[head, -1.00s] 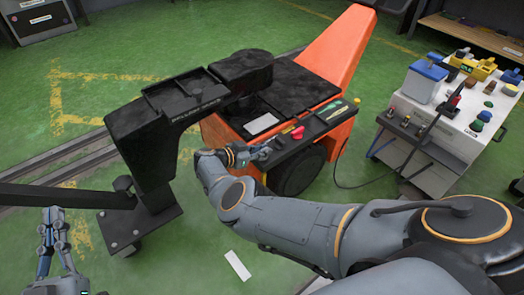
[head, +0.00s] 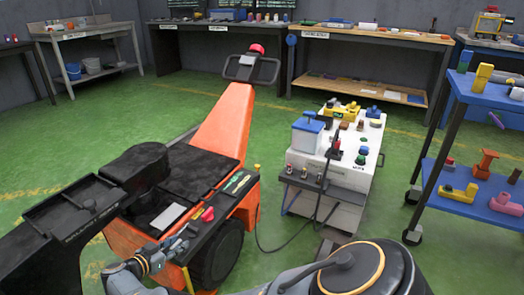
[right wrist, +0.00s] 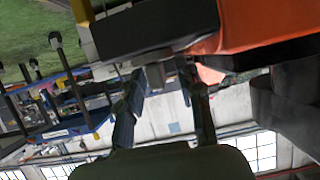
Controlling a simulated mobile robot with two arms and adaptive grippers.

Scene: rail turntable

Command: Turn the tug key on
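The orange tug (head: 225,125) stands left of centre in the head view. A black side panel (head: 215,207) on it carries a red-pink knob (head: 208,214), green-handled tools and small parts. My right gripper (head: 186,236) is at the panel's near edge. In the right wrist view, its two fingers (right wrist: 160,80) are apart, with a small grey block (right wrist: 155,73) under the dark panel edge between or just beyond their tips. I cannot tell whether they touch it. I cannot make out the key for certain. My left gripper is out of view.
A white cart (head: 335,165) with a blue-lidded box and coloured parts stands right of the tug, a black cable hanging between them. A blue shelf trolley (head: 470,195) is at the right. Workbenches line the back wall. Green floor (head: 390,145) lies open between.

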